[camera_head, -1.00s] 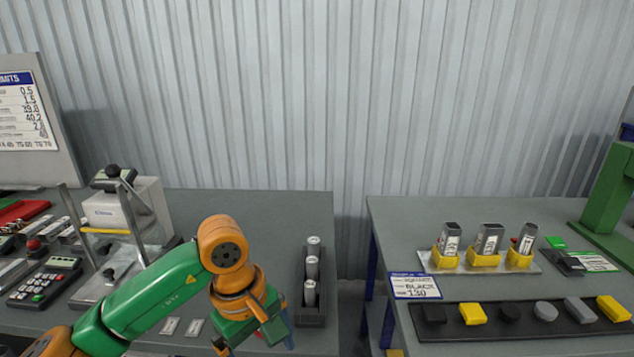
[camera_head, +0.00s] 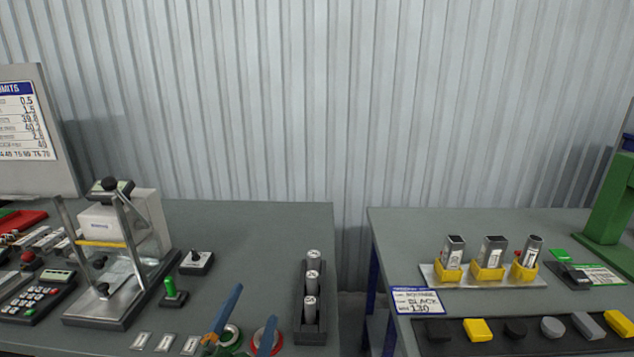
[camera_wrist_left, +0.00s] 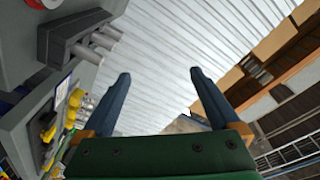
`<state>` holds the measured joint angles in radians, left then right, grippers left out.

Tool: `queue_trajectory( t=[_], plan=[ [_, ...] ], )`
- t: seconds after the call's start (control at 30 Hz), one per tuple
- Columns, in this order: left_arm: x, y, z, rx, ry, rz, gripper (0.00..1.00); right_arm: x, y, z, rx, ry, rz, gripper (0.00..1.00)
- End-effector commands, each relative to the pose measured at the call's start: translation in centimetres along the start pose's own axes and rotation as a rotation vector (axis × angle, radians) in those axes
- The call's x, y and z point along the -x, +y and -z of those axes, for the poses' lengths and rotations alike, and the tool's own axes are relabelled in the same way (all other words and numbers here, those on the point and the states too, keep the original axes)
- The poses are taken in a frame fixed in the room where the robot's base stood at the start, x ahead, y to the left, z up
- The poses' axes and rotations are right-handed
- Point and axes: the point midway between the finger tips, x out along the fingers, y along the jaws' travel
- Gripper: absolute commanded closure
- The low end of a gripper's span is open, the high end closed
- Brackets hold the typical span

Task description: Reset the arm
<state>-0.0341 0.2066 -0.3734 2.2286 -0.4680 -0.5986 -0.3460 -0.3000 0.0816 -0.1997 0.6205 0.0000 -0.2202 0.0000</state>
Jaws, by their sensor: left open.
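My left gripper (camera_head: 254,304) is low in the head view, at the front of the left table. Its two blue fingers stand apart with nothing between them. In the left wrist view the open fingers (camera_wrist_left: 158,76) point towards the corrugated wall, with the tables off to the left. The rest of the left arm is mostly below the head view's lower edge. My right gripper is not in view.
A dark rack (camera_head: 317,331) with grey cylinders stands just right of the gripper. A test stand (camera_head: 128,255) is to the left. A gap separates the right table (camera_head: 400,220).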

Motion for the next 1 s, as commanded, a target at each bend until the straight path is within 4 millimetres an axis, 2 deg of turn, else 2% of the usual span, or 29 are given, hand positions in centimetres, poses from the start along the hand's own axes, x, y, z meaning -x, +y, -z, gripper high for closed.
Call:
queue_trajectory(
  t=[0.03, 0.1, 0.2, 0.3, 0.4, 0.5, 0.57, 0.67, 0.83, 0.93, 1.0],
  plan=[
    [1.5, 2.1, -3.5, 0.116, -0.148, -0.082, 0.04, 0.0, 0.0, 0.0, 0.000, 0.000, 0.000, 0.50],
    [4.3, 5.1, -7.7, 0.265, -0.351, -0.190, 0.04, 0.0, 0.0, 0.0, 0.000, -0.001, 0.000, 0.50],
    [8.8, 8.7, -11.6, 0.423, -0.589, -0.311, 0.04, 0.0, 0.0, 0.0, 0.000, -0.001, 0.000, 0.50],
    [13.5, 11.5, -13.9, 0.541, -0.790, -0.410, 0.04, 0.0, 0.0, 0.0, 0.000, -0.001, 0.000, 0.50],
    [18.0, 13.6, -15.1, 0.631, -0.968, -0.494, 0.04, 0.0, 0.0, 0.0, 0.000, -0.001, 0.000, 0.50],
    [22.6, 15.1, -15.7, 0.705, -1.137, -0.570, 0.04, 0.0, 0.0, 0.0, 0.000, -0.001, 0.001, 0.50],
    [24.9, 15.9, -15.8, 0.738, -1.225, -0.609, 0.04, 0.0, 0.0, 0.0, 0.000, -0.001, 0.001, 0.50],
    [24.2, 18.9, -18.1, 0.727, -1.234, -0.619, 0.04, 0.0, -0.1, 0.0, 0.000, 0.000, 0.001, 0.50],
    [24.9, 24.1, -21.9, 0.715, -1.263, -0.645, 0.04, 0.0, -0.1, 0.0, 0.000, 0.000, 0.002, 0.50],
    [26.3, 27.4, -24.5, 0.705, -1.285, -0.663, 0.04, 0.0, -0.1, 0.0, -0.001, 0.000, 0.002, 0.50],
    [28.1, 29.9, -26.4, 0.697, -1.304, -0.678, 0.04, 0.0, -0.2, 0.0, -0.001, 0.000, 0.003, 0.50]
  ],
)
